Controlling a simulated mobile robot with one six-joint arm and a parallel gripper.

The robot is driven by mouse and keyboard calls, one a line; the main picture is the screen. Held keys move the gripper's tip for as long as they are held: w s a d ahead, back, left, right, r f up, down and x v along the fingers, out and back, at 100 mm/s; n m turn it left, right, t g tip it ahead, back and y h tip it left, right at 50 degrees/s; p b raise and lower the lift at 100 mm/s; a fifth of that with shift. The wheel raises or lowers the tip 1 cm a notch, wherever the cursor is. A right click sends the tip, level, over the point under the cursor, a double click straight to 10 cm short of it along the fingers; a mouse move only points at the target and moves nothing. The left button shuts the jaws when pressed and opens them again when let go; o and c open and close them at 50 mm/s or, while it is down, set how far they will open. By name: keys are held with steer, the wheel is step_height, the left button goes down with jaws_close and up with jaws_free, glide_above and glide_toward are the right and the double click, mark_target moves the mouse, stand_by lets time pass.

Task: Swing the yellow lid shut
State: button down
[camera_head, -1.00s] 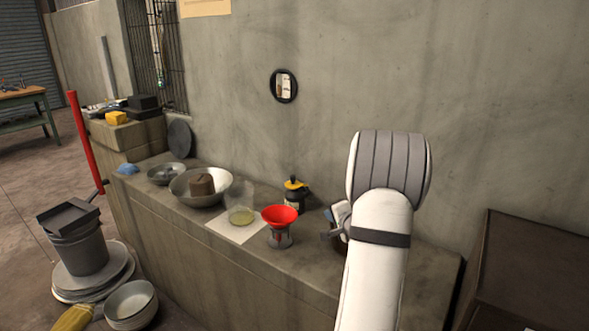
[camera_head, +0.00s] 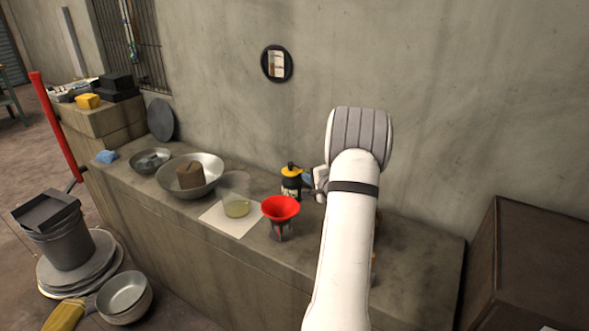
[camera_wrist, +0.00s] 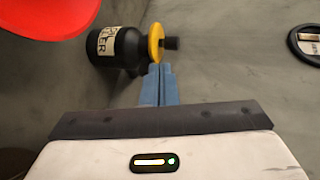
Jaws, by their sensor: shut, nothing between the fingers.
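The yellow lid (camera_head: 291,168) is on top of a black bottle (camera_head: 292,188) with a pale label, which stands on the ledge near the wall. In the wrist view the lid (camera_wrist: 155,43) shows edge-on as a yellow disc with a dark knob, at the mouth of the bottle (camera_wrist: 118,52). I cannot tell whether it sits flush. My gripper (camera_wrist: 160,68) is shut and empty, its blue fingertips just beside the lid's edge; whether they touch it I cannot tell. In the head view my arm hides part of the gripper (camera_head: 309,190), right of the bottle.
A red funnel (camera_head: 281,208) on a stand is close in front of the bottle. A clear container (camera_head: 237,207) on white paper (camera_head: 216,218) and a large metal bowl (camera_head: 212,177) stand farther left. The wall (camera_head: 400,130) is close behind the bottle.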

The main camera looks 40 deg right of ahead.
mark_target(292, 168)
steer(key=x, duration=0.2)
steer(key=p+x, duration=0.1)
steer(key=x, duration=0.2)
steer(key=r+x, duration=0.1)
steer(key=x, duration=0.1)
steer(key=shift+w, duration=0.45)
